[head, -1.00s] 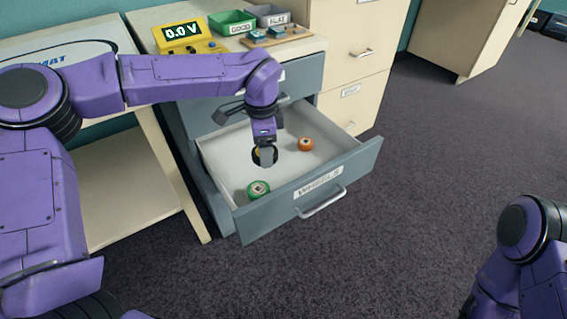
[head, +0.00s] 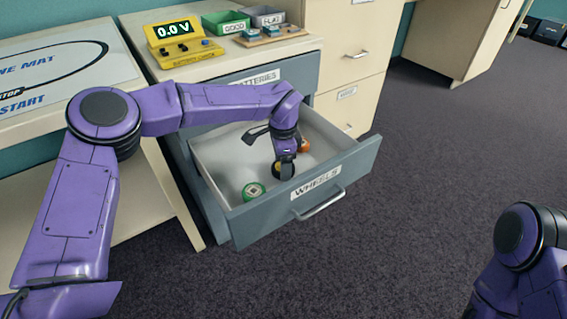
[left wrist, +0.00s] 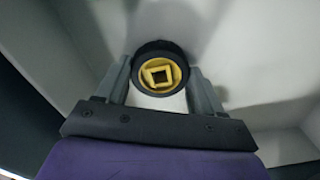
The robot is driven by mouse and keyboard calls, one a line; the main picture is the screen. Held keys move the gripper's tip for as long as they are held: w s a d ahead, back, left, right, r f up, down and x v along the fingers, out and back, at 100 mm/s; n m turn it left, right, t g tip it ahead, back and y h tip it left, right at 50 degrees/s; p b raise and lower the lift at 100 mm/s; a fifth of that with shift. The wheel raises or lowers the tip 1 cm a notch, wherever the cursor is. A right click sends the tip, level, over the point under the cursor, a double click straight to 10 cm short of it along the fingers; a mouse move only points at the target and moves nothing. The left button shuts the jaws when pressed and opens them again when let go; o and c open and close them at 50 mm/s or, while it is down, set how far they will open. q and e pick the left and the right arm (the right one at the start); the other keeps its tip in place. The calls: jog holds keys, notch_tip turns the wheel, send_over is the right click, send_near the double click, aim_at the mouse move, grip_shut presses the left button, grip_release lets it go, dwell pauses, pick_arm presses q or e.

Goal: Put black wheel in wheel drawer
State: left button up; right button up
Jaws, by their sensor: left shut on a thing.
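The black wheel (left wrist: 160,73) has a yellow hub with a square hole. My left gripper (head: 284,172) is shut on it, with one finger on each side in the left wrist view (left wrist: 163,90). The gripper points down inside the open wheel drawer (head: 347,170), which is grey with a "WHEELS" label. In the head view the wheel is mostly hidden by the fingers. I cannot tell whether it touches the drawer floor. My right arm shows at the lower right, but its gripper is out of view.
A green wheel (head: 254,191) lies in the drawer left of my gripper, and an orange wheel (head: 304,146) lies behind it to the right. A yellow meter (head: 182,40) and green tray (head: 226,22) stand on the cabinet top.

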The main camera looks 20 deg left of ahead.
pick_arm(q)
jog(key=o, duration=1)
jog(key=shift+r+p, duration=0.25)
jog(key=shift+p, duration=0.05)
notch_tip(320, 180, up, 12)
jog(key=p, duration=0.3)
jog(key=shift+f, duration=0.1)
